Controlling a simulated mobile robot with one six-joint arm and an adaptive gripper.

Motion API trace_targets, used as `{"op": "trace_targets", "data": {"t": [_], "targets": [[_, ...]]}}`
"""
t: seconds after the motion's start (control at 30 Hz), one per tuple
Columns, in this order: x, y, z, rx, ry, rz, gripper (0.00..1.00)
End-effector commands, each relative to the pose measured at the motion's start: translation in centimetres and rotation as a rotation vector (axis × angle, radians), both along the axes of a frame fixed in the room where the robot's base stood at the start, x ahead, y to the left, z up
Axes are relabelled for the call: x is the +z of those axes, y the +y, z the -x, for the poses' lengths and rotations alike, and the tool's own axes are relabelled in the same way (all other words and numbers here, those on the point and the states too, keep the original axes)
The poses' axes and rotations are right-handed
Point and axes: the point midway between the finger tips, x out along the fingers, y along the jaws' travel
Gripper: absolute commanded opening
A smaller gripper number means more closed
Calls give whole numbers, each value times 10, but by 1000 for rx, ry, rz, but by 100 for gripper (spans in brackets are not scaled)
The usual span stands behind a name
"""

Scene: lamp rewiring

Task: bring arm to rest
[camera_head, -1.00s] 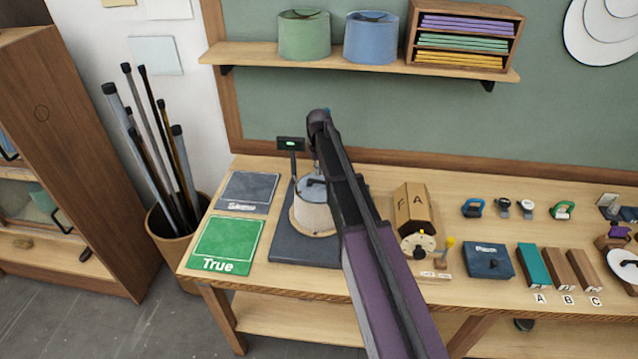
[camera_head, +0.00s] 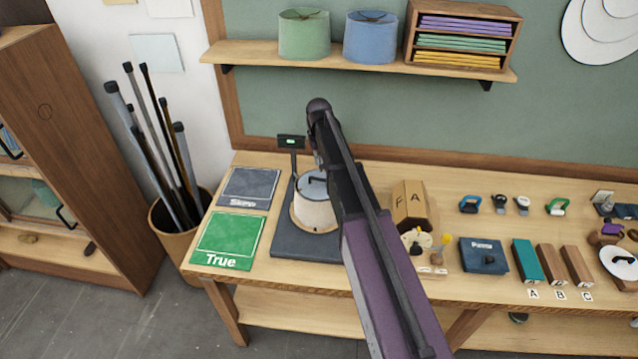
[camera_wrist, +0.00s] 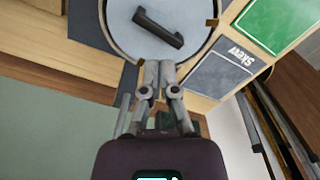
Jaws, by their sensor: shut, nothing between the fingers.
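My gripper (camera_wrist: 158,68) is shut and empty in the wrist view, its fingertips together. In that view the tips overlap the near rim of a round grey lid with a dark handle (camera_wrist: 158,28); I cannot tell the gap between them. In the head view my arm reaches up across the middle of the bench and hides most of my gripper. The pale drum (camera_head: 314,210) with this lid stands on a dark slab (camera_head: 300,246), left of my arm and partly covered by it.
A green "True" mat (camera_head: 225,240) and a grey mat (camera_head: 248,188) lie left of the slab. A brown box (camera_head: 410,204), a blue box (camera_head: 484,256) and several small items fill the right. A shelf (camera_head: 360,60) with shades (camera_head: 304,36) overhangs the back.

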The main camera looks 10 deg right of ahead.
Motion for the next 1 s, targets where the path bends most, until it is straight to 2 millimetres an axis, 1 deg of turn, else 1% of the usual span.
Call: {"op": "trace_targets", "data": {"t": [0.17, 0.27, 0.37, 0.47, 0.9, 1.0], "targets": [[-3, 0, 4, -2, 0, 0, 0], [-10, 0, 16, -8, 0, 0, 0], [-21, 0, 36, -22, 0, 0, 0], [-36, -1, 65, -39, 0, 0, 0], [-113, -3, 218, -148, 1, 1, 0], [-128, -3, 248, -171, 0, 1, 0]]}}
